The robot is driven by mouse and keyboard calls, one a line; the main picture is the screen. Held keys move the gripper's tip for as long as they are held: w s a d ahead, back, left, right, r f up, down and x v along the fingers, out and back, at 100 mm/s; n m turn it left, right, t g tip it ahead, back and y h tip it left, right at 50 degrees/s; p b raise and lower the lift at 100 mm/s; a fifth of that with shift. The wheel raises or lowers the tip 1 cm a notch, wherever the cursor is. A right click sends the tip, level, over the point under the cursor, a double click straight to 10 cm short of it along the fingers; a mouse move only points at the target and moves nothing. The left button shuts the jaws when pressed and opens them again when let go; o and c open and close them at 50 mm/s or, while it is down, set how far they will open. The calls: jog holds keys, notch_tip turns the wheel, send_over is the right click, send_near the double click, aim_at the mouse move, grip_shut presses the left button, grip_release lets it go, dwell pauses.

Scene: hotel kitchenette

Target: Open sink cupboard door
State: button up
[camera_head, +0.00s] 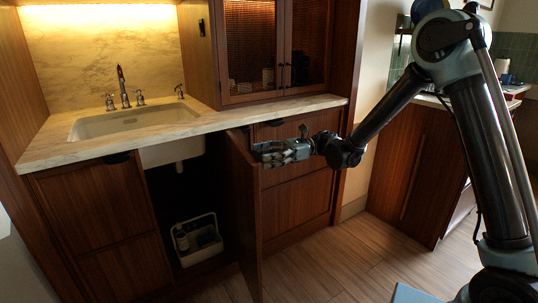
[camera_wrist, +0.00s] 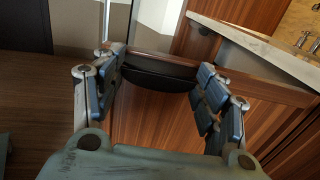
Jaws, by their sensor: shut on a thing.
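The sink cupboard door (camera_head: 243,205) is wooden and stands swung well out from the counter front, seen nearly edge-on in the head view. The dark cupboard opening (camera_head: 180,195) shows to its left. My gripper (camera_head: 262,152) is at the door's upper part, on its right-hand face. In the wrist view, a dark cup-shaped handle (camera_wrist: 158,77) at the top of the door panel (camera_wrist: 150,118) lies between my two blue-padded fingers, which are shut on it. The exact finger contact is hard to see.
Inside the cupboard is a white caddy (camera_head: 198,240) holding bottles. The marble counter (camera_head: 60,150) with the sink (camera_head: 135,120) runs above. Drawers (camera_head: 295,205) stand right of the opening. The wooden floor (camera_head: 330,262) is clear in front.

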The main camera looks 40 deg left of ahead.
jog(key=shift+w+a+r, duration=0.1)
jog(key=shift+w, duration=0.3)
jog(key=o, duration=1.3)
jog(key=shift+s, duration=0.1)
jog(key=v, duration=1.2)
